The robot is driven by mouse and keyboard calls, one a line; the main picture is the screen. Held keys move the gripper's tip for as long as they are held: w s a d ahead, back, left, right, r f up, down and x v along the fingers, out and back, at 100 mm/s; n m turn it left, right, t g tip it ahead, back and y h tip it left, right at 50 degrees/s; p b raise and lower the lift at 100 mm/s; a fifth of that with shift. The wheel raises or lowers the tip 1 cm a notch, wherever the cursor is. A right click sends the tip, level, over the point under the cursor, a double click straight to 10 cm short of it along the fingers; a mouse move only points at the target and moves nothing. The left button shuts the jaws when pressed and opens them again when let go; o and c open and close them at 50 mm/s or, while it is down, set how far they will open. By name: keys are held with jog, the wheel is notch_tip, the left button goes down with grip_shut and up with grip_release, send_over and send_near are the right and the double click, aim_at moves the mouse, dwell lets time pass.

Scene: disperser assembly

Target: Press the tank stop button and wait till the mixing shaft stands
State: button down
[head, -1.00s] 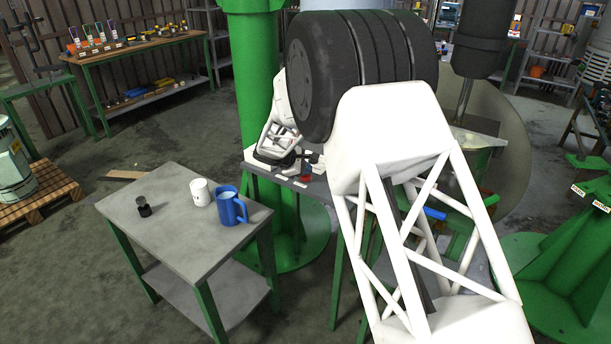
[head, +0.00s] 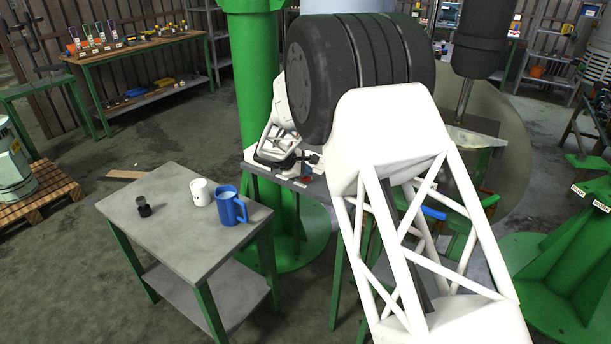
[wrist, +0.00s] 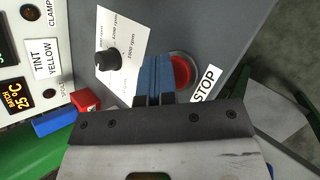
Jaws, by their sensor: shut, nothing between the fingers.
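The red stop button (wrist: 182,70) sits in a grey ring on the dark panel in the wrist view, with a white STOP label (wrist: 205,83) beside it. My gripper (wrist: 156,62) is shut and empty, its blue fingers together. The fingers overlap the button's left edge in this view; I cannot tell whether they touch it. In the head view the grey mixing shaft (head: 464,98) hangs upright below a dark cylindrical housing (head: 481,45). Whether the shaft is turning cannot be seen.
A black speed knob (wrist: 106,60) on a white rpm card sits left of the fingers. A red block (wrist: 85,101) and a blue block (wrist: 54,122) are near the panel's edge. A side table (head: 180,240) holds a white mug (head: 200,192) and a blue mug (head: 230,207).

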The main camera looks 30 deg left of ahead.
aim_at(306, 178)
jog(key=shift+f, duration=0.2)
jog(key=shift+r, duration=0.1)
dwell(0.5)
jog(key=shift+r, duration=1.2)
jog(key=shift+r, duration=0.1)
notch_tip(306, 178, up, 5)
jog(key=shift+f, duration=0.1)
dwell(0.4)
jog(key=shift+d, duration=0.1)
dwell(0.7)
